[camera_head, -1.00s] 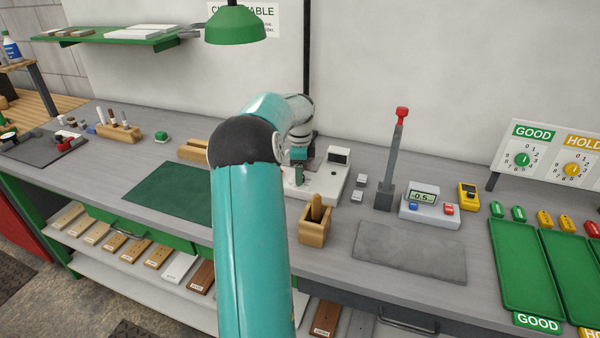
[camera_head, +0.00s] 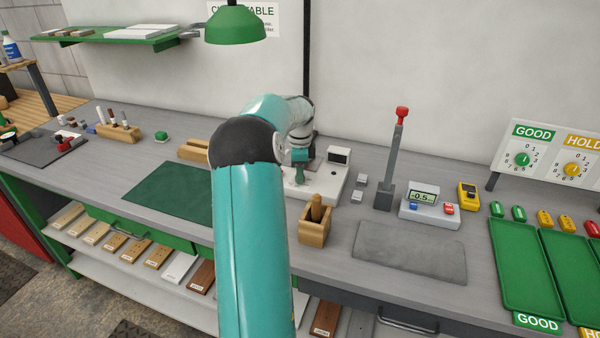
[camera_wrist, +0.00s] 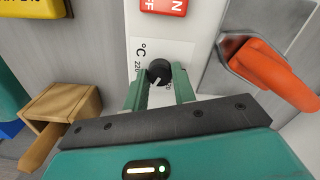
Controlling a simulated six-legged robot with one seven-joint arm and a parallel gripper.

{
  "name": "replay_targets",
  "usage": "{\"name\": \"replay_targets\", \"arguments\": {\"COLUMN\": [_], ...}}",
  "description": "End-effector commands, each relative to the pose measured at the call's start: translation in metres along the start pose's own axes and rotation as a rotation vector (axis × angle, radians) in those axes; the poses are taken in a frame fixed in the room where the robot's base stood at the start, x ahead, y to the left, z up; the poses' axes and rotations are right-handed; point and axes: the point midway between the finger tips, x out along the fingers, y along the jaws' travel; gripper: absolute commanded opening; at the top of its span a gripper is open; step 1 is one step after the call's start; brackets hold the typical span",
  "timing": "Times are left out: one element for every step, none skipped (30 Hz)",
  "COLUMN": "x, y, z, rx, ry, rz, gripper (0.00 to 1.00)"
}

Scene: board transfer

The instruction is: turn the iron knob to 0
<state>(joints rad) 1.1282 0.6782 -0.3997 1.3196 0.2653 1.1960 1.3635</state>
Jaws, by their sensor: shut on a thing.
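The iron knob (camera_wrist: 158,70) is a small dark round knob on a white panel (camera_wrist: 165,50) with "°C" and dial numbers printed beside it. My gripper (camera_wrist: 160,82) has its two green fingers on either side of the knob and is shut on it. A pale pointer line shows on the knob, but the fingers cover part of the dial, and I cannot read its setting. In the head view, my gripper (camera_head: 299,170) is at the white iron station (camera_head: 328,185), and the knob itself cannot be made out.
A red ON/OFF switch (camera_wrist: 163,5) sits above the knob. An orange handle (camera_wrist: 270,72) lies in a grey holder to the right. A wooden box (camera_head: 313,234) stands in front of the station. A grey post with a red top (camera_head: 390,165) stands to the right.

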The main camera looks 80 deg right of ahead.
Motion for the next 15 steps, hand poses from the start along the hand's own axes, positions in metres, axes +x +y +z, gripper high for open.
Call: {"name": "replay_targets", "arguments": {"x": [-0.0005,-0.0005,-0.0005,-0.0006,-0.0006,-0.0006,-0.0006,-0.0006,-0.0006,-0.0006,-0.0007,-0.0007,-0.0007,-0.0008,-0.0008], "y": [0.0000,0.0000,0.0000,0.0000,0.0000,0.0000,0.0000,-0.0001,-0.0001,-0.0001,-0.0001,-0.0001,-0.0001,-0.0001,-0.0001], "z": [0.0003,0.0003,0.0003,0.0003,0.0004,0.0004,0.0004,0.0004,0.0004,0.0004,0.0004,0.0003,0.0003,0.0003,0.0003], "rx": [-0.022,-0.038,-0.062,-0.081,-0.103,-0.133,-0.157,-0.182,-0.217,-0.244,-0.271,-0.309,-0.338,-0.366,-0.405], "ry": [-0.001,-0.001,-0.001,-0.001,-0.001,-0.001,-0.001,-0.001,-0.001,-0.001,-0.001,-0.001,-0.001,-0.001,-0.001], "rz": [0.000,0.000,0.000,0.000,0.000,0.000,0.000,-0.001,-0.001,-0.001,-0.001,-0.001,-0.001,-0.001,-0.001], "gripper": [0.04,0.04,0.04,0.04,0.04,0.04,0.04,0.04,0.04,0.04,0.04,0.04,0.04,0.04,0.04]}}
